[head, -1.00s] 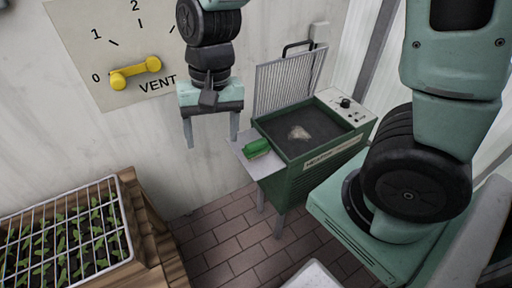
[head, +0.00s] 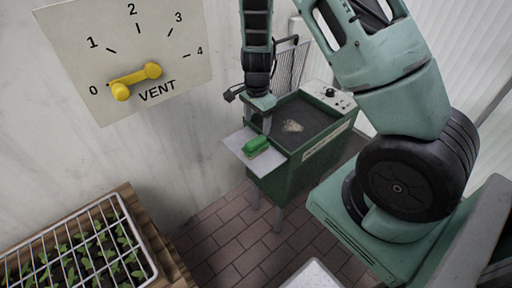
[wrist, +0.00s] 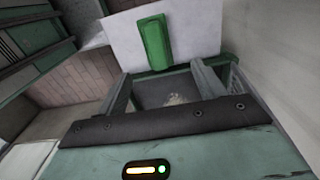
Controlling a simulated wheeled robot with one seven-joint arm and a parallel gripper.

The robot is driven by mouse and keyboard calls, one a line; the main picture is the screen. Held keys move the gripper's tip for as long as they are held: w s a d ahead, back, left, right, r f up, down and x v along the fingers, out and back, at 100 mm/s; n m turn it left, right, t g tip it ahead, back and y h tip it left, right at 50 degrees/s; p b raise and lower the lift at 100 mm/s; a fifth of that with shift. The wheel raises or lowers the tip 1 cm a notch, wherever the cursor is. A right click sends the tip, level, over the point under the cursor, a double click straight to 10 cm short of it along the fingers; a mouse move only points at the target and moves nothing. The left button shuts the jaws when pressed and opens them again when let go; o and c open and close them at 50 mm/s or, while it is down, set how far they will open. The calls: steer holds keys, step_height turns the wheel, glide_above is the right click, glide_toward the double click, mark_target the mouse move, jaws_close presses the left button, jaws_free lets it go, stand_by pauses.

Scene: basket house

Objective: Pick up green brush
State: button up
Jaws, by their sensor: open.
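The green brush (head: 255,146) lies on a pale side shelf (head: 237,143) at the left of the green machine. It also shows at the top of the wrist view (wrist: 155,42), pointing away from the camera. My gripper (head: 260,122) is just behind and above the brush in the head view. In the wrist view my gripper (wrist: 160,74) has its two fingers spread apart with nothing between them. The brush lies beyond the fingertips, apart from them.
The green machine (head: 308,160) has a dark recessed top with a pale patch, a control panel (head: 330,94) and a raised grille lid (head: 287,68). A wire-covered seedling tray (head: 130,235) stands at lower left. A vent dial with a yellow handle (head: 137,79) is on the wall.

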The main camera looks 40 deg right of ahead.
mark_target(256, 140)
step_height(256, 140, down, 3)
steer(key=shift+f, duration=0.15)
steer(key=shift+s+a+f, duration=0.15)
steer(key=shift+a+f, duration=0.05)
steer(key=shift+f, duration=1.15)
steer(key=shift+s+a+f, duration=0.1)
steer(key=shift+a+f, duration=0.05)
steer(key=shift+f, duration=1.15)
steer(key=shift+c, duration=0.3)
steer(key=c, duration=1.1)
step_height(256, 140, up, 10)
steer(key=shift+r+p, duration=0.1)
steer(key=shift+p, duration=0.2)
steer(key=shift+c, duration=0.2)
